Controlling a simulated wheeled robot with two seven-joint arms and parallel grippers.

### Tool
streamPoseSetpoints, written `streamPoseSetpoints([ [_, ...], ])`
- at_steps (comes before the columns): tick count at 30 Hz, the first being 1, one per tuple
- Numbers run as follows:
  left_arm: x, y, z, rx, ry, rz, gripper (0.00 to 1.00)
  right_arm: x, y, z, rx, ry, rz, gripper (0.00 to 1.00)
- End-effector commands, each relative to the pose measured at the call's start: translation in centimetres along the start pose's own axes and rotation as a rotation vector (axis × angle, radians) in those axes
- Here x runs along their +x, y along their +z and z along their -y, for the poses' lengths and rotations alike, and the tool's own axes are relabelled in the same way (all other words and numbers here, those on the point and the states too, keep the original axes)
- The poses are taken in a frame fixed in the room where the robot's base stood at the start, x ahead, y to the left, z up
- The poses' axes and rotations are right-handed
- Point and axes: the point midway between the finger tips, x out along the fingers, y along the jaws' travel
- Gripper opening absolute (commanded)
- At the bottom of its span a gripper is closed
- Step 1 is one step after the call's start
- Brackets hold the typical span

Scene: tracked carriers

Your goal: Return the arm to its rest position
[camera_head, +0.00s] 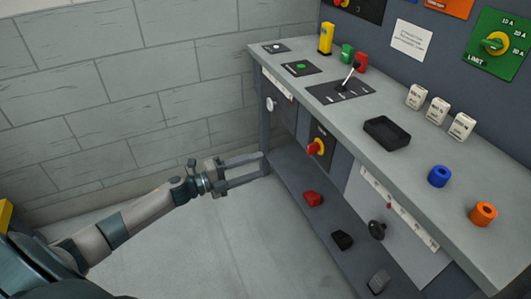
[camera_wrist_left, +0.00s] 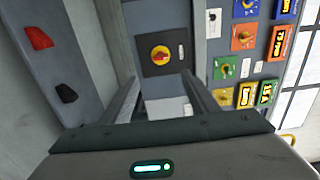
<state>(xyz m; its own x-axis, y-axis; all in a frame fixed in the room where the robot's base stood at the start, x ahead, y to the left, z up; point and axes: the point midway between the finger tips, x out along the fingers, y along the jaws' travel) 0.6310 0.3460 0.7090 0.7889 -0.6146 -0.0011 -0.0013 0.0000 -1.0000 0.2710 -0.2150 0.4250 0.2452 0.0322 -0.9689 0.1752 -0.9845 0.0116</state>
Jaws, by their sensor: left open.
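My left arm (camera_head: 145,212) reaches in from the lower left of the head view. My left gripper (camera_head: 264,166) is open, with its two fingers spread and nothing seen between them. Its tips are close to the front left leg and lower shelf of the workbench; I cannot tell if they touch. In the left wrist view the two open fingers (camera_wrist_left: 160,82) point toward a dark panel with a red knob on a yellow disc (camera_wrist_left: 161,54). My right gripper does not show.
The grey bench (camera_head: 440,181) fills the right side, holding a lever (camera_head: 349,75), black tray (camera_head: 387,133) and blue (camera_head: 438,176) and orange (camera_head: 483,213) rings. Red (camera_head: 313,199) and black (camera_head: 342,239) pieces lie on the lower shelf (camera_head: 290,185). Floor left of the bench is clear; a block wall stands behind.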

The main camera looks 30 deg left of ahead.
Motion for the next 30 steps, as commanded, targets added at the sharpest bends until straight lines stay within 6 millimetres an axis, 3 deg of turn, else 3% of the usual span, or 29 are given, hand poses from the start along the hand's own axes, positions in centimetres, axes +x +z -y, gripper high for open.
streamPoseSetpoints([
  [8, 0.0, 0.0, -0.4, -0.019, 0.001, 0.012, 0.55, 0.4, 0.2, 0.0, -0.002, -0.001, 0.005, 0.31],
  [14, -0.3, -0.2, -3.8, -0.187, 0.018, 0.125, 0.55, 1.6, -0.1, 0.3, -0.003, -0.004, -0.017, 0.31],
  [19, -2.1, -1.9, -11.4, -0.495, 0.071, 0.336, 0.55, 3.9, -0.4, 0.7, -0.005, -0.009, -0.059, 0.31],
  [23, -4.7, -5.1, -18.4, -0.752, 0.137, 0.518, 0.55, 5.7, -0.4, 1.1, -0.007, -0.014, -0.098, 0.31],
  [30, -10.1, -14.3, -29.2, -1.149, 0.276, 0.807, 0.55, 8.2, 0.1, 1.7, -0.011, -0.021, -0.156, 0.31],
])
